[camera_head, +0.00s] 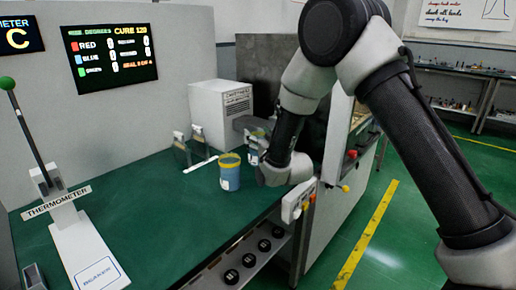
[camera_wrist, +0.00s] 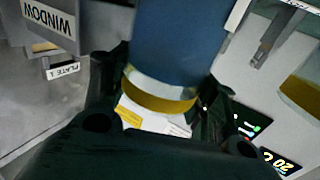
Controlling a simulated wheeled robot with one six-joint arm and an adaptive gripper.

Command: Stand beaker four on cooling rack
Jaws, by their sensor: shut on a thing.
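My gripper (camera_head: 254,128) is over the green bench, beside the open-fronted machine. It is shut on a blue beaker with a yellow rim band and a pale label; this held beaker (camera_wrist: 180,40) fills the middle of the wrist view between the dark fingers. In the head view only a small part of the held beaker (camera_head: 257,134) shows. A second blue beaker (camera_head: 230,174) with a yellow rim stands upright on the bench, left of my gripper. I cannot read a number on either beaker. I cannot make out a cooling rack for certain.
Small metal stands (camera_head: 190,147) with a white strip are behind the standing beaker. A white box (camera_head: 221,112) is at the back. A thermometer stand (camera_head: 75,235) is at the left. WINDOW (camera_wrist: 49,20) and PLATE 1 (camera_wrist: 62,71) labels show in the wrist view. The bench's middle left is clear.

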